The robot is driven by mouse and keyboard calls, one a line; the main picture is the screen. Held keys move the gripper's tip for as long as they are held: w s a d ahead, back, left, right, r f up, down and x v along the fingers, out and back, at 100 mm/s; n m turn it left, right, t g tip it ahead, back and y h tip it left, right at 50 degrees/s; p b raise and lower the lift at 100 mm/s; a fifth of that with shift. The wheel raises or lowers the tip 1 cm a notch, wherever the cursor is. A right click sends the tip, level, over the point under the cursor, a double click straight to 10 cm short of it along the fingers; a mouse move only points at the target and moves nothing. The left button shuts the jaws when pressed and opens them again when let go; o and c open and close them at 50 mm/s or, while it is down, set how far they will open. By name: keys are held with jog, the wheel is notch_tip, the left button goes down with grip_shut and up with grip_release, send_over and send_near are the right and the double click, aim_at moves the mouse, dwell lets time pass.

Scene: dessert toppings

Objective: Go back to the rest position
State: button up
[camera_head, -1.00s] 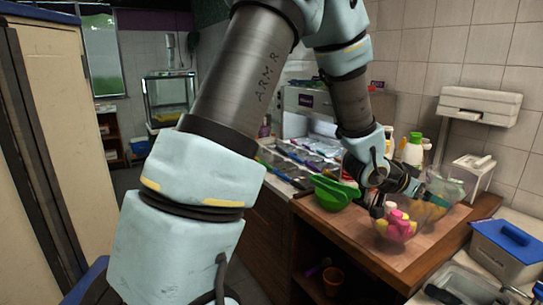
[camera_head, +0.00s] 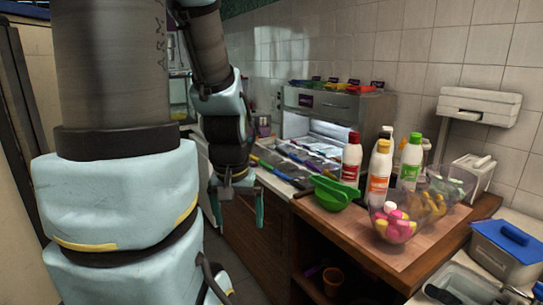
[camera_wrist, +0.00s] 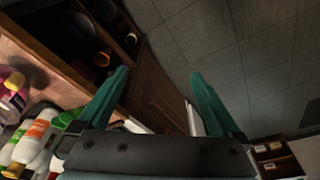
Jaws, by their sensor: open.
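My gripper (camera_head: 238,208) hangs to the left of the counter in the head view, in front of the cabinet side. In the wrist view its two teal fingers (camera_wrist: 158,95) are spread apart, with only floor and cabinet front behind them. It is open and empty and touches nothing that I can see. My arm fills the left of the head view and hides what is behind it.
The wooden counter (camera_head: 385,257) holds a clear bowl (camera_head: 380,212) of pink and yellow pieces, a second clear bowl (camera_head: 447,190), green bowls (camera_head: 333,192) and several bottles (camera_head: 378,172). A blue-lidded box (camera_head: 507,243) stands at the right. Tiled floor (camera_wrist: 240,65) is free below my gripper.

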notch_tip(320, 180, down, 11)
jog(key=s+g+b, duration=0.1)
jog(key=b, duration=0.7)
jog(key=shift+s+d+b, duration=0.15)
jog(key=shift+d+b, duration=0.1)
jog(key=shift+b, duration=0.15)
